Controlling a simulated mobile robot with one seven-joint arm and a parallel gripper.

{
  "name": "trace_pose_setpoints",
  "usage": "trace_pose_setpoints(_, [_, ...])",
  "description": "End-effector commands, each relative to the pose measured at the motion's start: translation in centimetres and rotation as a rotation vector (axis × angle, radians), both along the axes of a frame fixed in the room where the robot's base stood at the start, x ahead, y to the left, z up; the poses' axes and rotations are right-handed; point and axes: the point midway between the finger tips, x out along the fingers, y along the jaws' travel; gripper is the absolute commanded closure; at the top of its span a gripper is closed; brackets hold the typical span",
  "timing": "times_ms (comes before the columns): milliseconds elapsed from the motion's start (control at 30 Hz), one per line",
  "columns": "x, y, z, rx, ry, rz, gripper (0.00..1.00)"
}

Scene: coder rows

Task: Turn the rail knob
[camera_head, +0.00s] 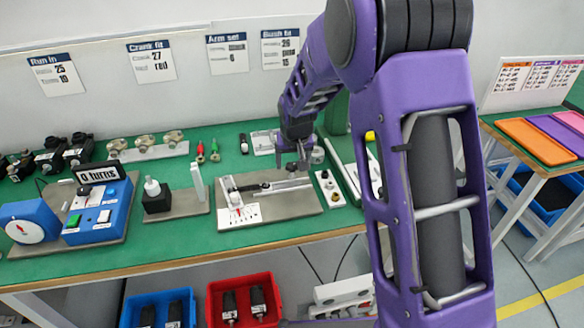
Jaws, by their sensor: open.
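A rail fixture (265,187) lies on a grey plate (285,208) on the green bench, with a white scale card (239,216) at its left front. My gripper (292,168) points down over the right part of the rail. Its jaws are small here and open. A small dark part lies just under the jaws on the rail. A round grey knob-like part (317,155) stands just right of my gripper. I cannot tell which of these is the rail knob, or whether the jaws touch anything.
Left of the rail stand a black block with a white top (157,196) and a blue box reading "0 turns" (97,207). Red and green screwdrivers (207,152) lie behind. My purple arm hides the bench's right end.

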Motion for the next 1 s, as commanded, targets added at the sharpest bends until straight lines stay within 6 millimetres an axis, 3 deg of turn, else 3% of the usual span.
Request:
trace_pose_setpoints(200, [0.9,0.1,-2.0,-0.001,0.0,0.0,0.24])
trace_pose_setpoints(533, [1.0,0.1,-2.2,0.0,-0.001,0.0,0.24])
trace_pose_setpoints(900, [1.0,0.1,-2.2,0.0,-0.001,0.0,0.91])
trace_pose_setpoints(967, [1.0,0.1,-2.2,0.0,-0.001,0.0,1.0])
trace_pose_setpoints(1000, [1.0,0.1,-2.2,-0.001,-0.001,0.0,1.0])
